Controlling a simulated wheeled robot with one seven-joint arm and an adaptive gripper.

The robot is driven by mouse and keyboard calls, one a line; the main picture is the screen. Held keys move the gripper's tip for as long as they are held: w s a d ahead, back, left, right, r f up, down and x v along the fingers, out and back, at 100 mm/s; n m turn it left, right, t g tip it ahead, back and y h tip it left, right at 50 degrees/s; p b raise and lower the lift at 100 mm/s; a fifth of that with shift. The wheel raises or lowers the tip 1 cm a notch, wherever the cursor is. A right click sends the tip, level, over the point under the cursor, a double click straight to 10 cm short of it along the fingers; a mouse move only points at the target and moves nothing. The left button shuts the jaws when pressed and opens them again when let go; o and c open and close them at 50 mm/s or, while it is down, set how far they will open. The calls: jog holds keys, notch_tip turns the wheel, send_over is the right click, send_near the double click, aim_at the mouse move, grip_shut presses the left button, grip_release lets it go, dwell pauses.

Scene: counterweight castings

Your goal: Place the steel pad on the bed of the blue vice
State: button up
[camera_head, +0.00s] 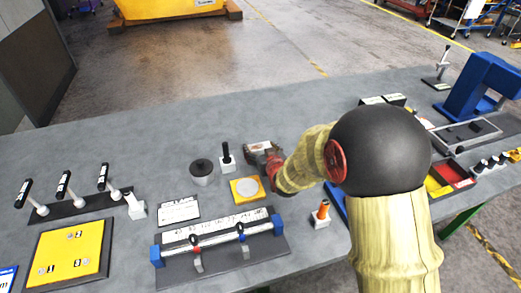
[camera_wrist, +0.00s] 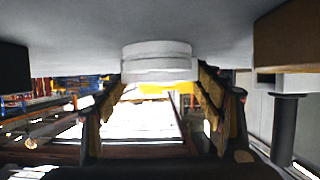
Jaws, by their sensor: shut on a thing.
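My gripper (camera_head: 262,151) is low over the middle of the grey bench, its fingers pointing away from me. In the wrist view, which is upside down, the fingertips (camera_wrist: 160,73) close on both sides of a pale, round, stepped piece, seemingly the steel pad (camera_wrist: 157,62). Its underside is at or close to the bench; I cannot tell whether they touch. A large blue frame (camera_head: 485,85), possibly the blue vice, stands at the far right of the bench. Its bed is hard to make out. My arm hides part of the bench between.
A yellow plate with a silver disc (camera_head: 247,187), a black-handled block (camera_head: 227,158) and a dark-lidded grey pot (camera_head: 202,171) stand close to my gripper. A blue-ended clamp bar (camera_head: 215,238) lies in front. An orange-topped piece (camera_head: 322,212) stands beside my arm. The back-left bench is clear.

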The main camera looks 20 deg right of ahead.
jog(key=shift+r, duration=0.15)
jog(key=o, duration=1.7)
jog(key=shift+f, duration=0.2)
